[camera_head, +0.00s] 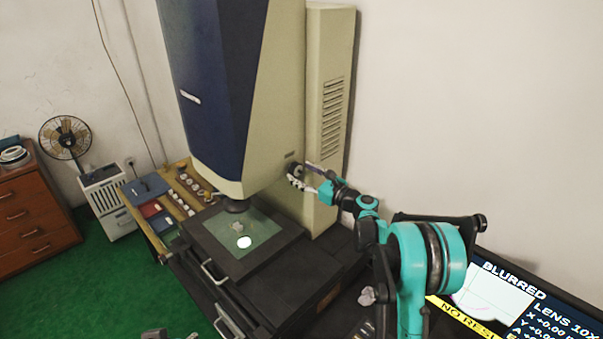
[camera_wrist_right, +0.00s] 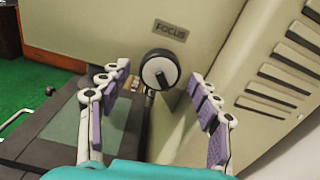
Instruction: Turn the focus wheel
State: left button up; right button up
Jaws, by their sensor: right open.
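The focus wheel (camera_wrist_right: 158,72) is a round dark knob with a pale face and a black bar across it, on the beige machine side under a FOCUS label (camera_wrist_right: 170,30). In the head view the wheel (camera_head: 296,170) is small and partly covered by my fingers. My right gripper (camera_wrist_right: 157,101) is open, its purple-padded fingers on either side of the wheel in the wrist view, with visible gaps. In the head view the right gripper (camera_head: 303,177) is at the machine's side. Small grey parts at the head view's bottom edge may be my left gripper; its jaws cannot be made out.
The measuring machine (camera_head: 235,90) has a glass stage (camera_head: 262,248) with a small part and a bright light spot. The screen (camera_head: 520,300) reads BLURRED and LENS 10X. A vented column (camera_head: 330,110) stands beside the wheel. A bench with trays (camera_head: 150,187) is behind left.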

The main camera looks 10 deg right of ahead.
jog(key=shift+w+a, duration=0.15)
jog(key=shift+c, duration=0.3)
jog(key=c, duration=1.1)
jog(key=shift+f+n+b, duration=0.1)
jog(key=shift+n+b, duration=0.5)
jog(key=shift+n, duration=0.9)
jog(key=o, duration=1.2)
jog(key=shift+c, duration=0.2)
